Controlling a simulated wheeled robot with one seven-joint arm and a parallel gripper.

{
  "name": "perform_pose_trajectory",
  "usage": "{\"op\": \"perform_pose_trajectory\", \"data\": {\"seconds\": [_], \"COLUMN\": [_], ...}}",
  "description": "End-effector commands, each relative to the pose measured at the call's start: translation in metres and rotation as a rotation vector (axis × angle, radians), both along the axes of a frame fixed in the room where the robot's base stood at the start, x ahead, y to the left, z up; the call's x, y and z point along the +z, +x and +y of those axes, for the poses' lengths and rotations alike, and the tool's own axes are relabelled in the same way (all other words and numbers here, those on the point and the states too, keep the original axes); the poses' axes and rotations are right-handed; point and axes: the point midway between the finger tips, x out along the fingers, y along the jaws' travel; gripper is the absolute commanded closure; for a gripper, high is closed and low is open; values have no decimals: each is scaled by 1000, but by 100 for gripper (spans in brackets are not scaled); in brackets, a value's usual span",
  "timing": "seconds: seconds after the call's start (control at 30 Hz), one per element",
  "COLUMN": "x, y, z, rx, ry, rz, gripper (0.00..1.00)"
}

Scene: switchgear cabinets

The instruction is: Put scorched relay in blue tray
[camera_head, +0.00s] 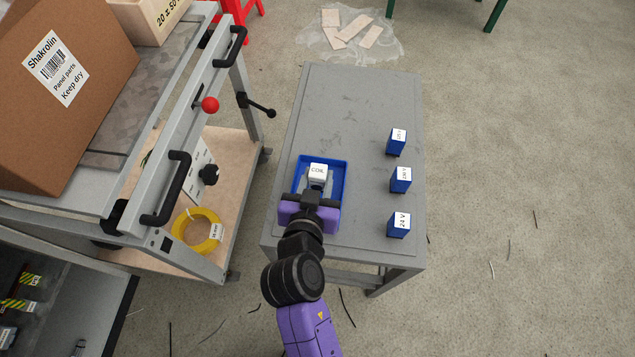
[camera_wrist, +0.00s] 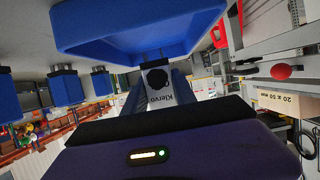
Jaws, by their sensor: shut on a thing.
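The blue tray (camera_head: 343,177) stands on the grey table, near its front left. The relay, a pale block with a white top marked COIL (camera_head: 318,170), is at the tray in the head view. My gripper (camera_head: 317,187) reaches over the tray's near edge and is shut on the relay. In the wrist view, which is upside down, the relay's side (camera_wrist: 158,97) shows between the fingers, with the word Klervo and a round black mark. The tray (camera_wrist: 140,42) fills the top there. I cannot tell whether the relay touches the tray floor.
Three blue relays with white tops stand in a row on the table's right: far (camera_head: 397,142), middle (camera_head: 400,180) and near (camera_head: 399,225). The table's far half (camera_head: 355,95) is clear. A cart with a cardboard box (camera_head: 60,90) stands at the left.

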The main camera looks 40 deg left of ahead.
Motion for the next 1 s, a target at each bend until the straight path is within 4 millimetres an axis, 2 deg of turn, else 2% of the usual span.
{"op": "perform_pose_trajectory", "data": {"seconds": [0.03, 0.13, 0.53, 0.57, 0.67, 1.0], "x": [-11, -22, -27, -27, -26, -24], "y": [0, 0, 0, 0, 0, 0], "z": [0, 0, 0, 0, 0, 0], "rx": [1, 1, 1, 1, 1, 1], "ry": [-2, -1, 1, 0, 0, 0], "rz": [0, 1, -1, 0, 0, 0], "gripper": [100, 100, 100, 64, 46, 46]}}
